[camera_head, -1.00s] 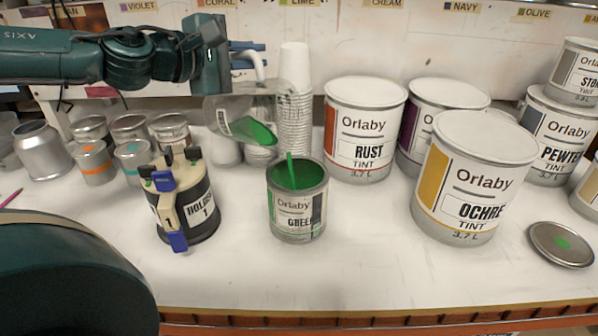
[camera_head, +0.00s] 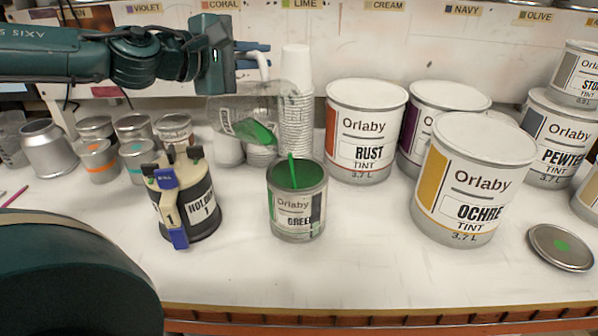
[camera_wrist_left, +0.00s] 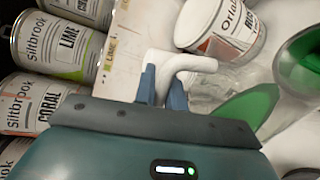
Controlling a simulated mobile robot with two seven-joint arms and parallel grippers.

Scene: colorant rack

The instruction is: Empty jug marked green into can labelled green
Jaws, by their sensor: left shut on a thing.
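My left gripper (camera_head: 253,58) is shut on the white handle of a clear jug (camera_head: 228,104), behind and above the green can. The jug is tilted steeply toward the right and holds green liquid (camera_head: 252,131). A thin green stream (camera_head: 291,165) runs down into the open can labelled green (camera_head: 297,216), which stands upright with green inside. In the left wrist view the fingers (camera_wrist_left: 162,88) straddle the handle (camera_wrist_left: 190,64); the jug's green liquid (camera_wrist_left: 250,106) and the can's green inside (camera_wrist_left: 303,62) show at right. My right gripper is out of view.
A black holder can with a clamp (camera_head: 186,205) stands left of the green can. Stacked white cups (camera_head: 296,100) stand behind it, and the rust tin (camera_head: 362,140) and ochre tin (camera_head: 465,190) to the right. A lid with a green dot (camera_head: 560,247) lies at far right. The front counter is clear.

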